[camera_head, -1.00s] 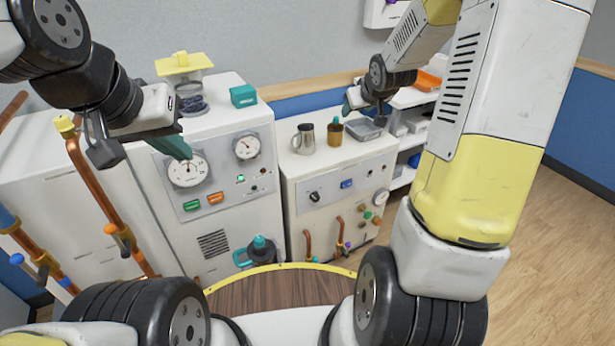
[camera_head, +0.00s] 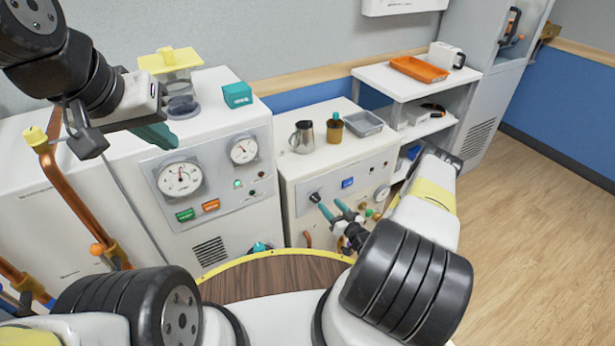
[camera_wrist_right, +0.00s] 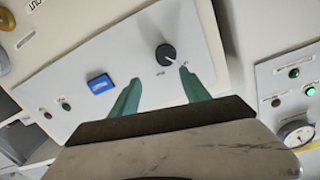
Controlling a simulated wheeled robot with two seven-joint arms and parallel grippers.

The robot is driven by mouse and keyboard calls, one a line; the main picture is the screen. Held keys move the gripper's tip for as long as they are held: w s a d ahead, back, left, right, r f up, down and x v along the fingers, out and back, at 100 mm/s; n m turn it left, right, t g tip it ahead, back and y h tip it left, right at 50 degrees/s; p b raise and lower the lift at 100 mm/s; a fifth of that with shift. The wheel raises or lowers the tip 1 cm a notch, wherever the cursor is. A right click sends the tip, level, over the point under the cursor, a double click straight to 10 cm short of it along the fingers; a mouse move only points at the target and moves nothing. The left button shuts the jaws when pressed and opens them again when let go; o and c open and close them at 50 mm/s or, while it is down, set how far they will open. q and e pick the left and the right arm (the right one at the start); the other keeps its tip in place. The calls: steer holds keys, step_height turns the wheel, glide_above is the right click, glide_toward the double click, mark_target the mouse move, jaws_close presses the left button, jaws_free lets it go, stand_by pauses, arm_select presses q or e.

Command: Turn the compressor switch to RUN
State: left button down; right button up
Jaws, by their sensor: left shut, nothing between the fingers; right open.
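The compressor switch is a black round knob (camera_head: 315,197) on the grey front panel of the low white cabinet (camera_head: 300,178). In the right wrist view the knob (camera_wrist_right: 166,53) has a light pointer line aimed down and to the right, with small labels below it that I cannot read surely. My right gripper (camera_head: 336,208) is open and empty in front of the panel, its teal fingers (camera_wrist_right: 160,88) toward the knob. The knob appears just beyond the fingertips, nearer the right finger; I see no clear contact. My left gripper (camera_head: 165,138) is shut and empty, raised before the taller cabinet.
A blue button (camera_head: 347,183) sits beside the knob on the panel. A metal jug (camera_head: 302,138), a brown bottle (camera_head: 335,128) and a grey tray (camera_head: 364,123) stand on the cabinet top. The taller cabinet has two gauges (camera_head: 180,178). Copper pipes (camera_head: 75,205) rise at left.

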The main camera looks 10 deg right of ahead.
mark_target(318, 199)
steer(key=shift+m+t, duration=0.5)
steer(key=w+a, duration=0.1)
steer(key=w+a+f, duration=0.1)
steer(key=w, duration=0.1)
steer(key=w+a, duration=0.1)
steer(key=w, duration=0.1)
steer(key=shift+w+a+f, duration=0.15)
steer(key=shift+a+f, duration=0.2)
jaws_close()
